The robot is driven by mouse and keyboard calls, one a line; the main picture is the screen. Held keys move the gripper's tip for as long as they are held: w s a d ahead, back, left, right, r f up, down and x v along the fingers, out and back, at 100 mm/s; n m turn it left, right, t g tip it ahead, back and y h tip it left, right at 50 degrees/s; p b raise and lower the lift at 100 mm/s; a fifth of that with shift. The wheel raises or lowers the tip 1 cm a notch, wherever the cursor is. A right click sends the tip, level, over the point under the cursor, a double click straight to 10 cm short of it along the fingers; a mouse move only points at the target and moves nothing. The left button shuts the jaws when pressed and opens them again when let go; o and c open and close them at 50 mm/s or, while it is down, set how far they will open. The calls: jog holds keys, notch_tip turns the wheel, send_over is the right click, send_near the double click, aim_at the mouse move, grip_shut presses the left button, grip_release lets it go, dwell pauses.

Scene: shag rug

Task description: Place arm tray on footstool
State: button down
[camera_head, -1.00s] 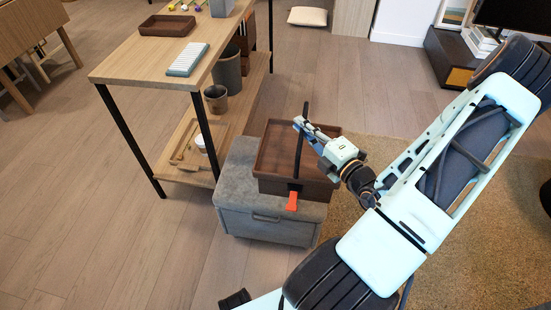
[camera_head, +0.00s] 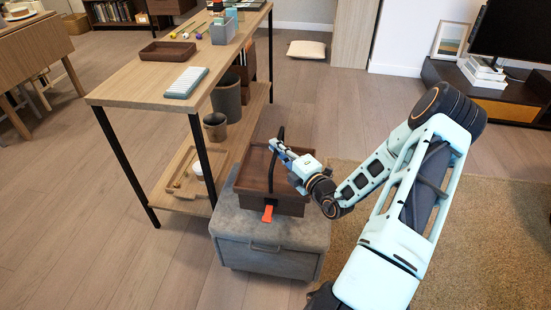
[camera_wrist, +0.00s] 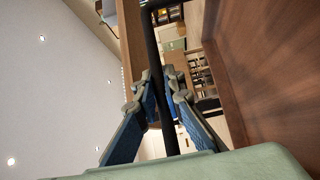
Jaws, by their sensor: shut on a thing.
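The arm tray (camera_head: 291,205) is a brown wooden box with a thin black handle bar rising from it and an orange tab (camera_head: 267,214) low on its front. My gripper (camera_head: 277,150) is shut on the black bar. In the wrist view, the blue-padded fingers (camera_wrist: 163,100) close around the bar, and the tray's brown wall (camera_wrist: 275,60) fills the right side. The grey footstool (camera_head: 230,232) stands below the tray. The tray looks level over its top. I cannot tell whether it rests fully on it.
A wooden table (camera_head: 125,92) with a lower shelf stands just left of the footstool. It holds a small brown tray (camera_head: 167,52) and a white-and-grey keyboard-like item (camera_head: 187,82). Bins (camera_head: 226,100) stand on the shelf. A rug (camera_head: 490,240) lies to the right.

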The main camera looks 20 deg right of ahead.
aim_at(276, 170)
jog(key=shift+w+a+f, duration=0.1)
jog(key=shift+w+f, duration=0.15)
jog(key=f+b, duration=0.1)
jog(key=f, duration=0.2)
jog(key=shift+w+f+b, duration=0.1)
jog(key=shift+w+b, duration=0.1)
jog(key=shift+b, duration=0.15)
jog(key=c, duration=2.5)
grip_release()
jog(key=shift+s+f, duration=0.1)
jog(key=shift+f, duration=0.15)
jog(key=o, duration=0.5)
jog(key=shift+c, duration=0.2)
jog(key=shift+r, duration=0.1)
